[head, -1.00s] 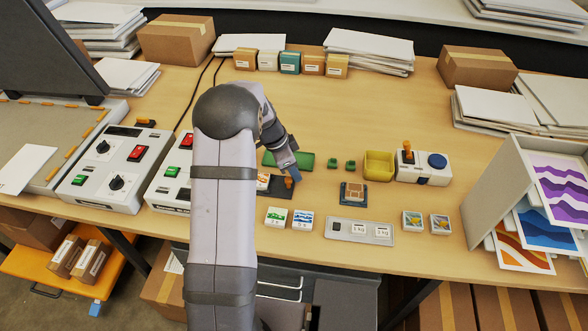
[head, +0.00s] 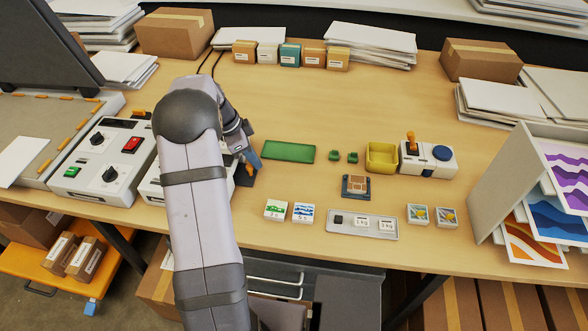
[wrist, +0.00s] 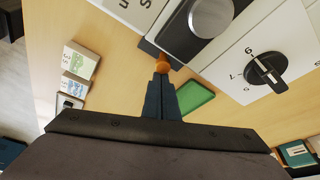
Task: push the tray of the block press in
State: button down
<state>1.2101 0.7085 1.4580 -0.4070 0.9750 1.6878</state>
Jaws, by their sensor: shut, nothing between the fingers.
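The block press is a white machine (wrist: 130,10) with a silver cylinder (wrist: 211,17) and a black dial (wrist: 268,72). In the head view my arm hides most of it. Its dark tray (head: 247,182) shows only a short end at the press, with an upright orange knob (wrist: 162,64). The rest of the tray is hidden by the press and my arm. My gripper (wrist: 159,78) is shut and empty. Its blue fingertips are at the knob, on the side away from the press, and seem to touch it. In the head view the gripper (head: 254,162) is just right of my forearm.
A green mat (head: 289,151) lies right of the gripper. Bare table lies between these.

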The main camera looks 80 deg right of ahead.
jog(key=shift+w, duration=0.35)
jog(key=shift+w, duration=0.1)
jog(key=s, duration=0.1)
jog(key=s+d, duration=0.1)
jog(key=s, duration=0.1)
jog(key=s+d, duration=0.1)
jog(key=shift+s, duration=0.3)
jog(key=b+v, duration=0.2)
jog(key=v, duration=0.8)
jog(key=shift+b, duration=0.4)
jog(key=shift+w, duration=0.15)
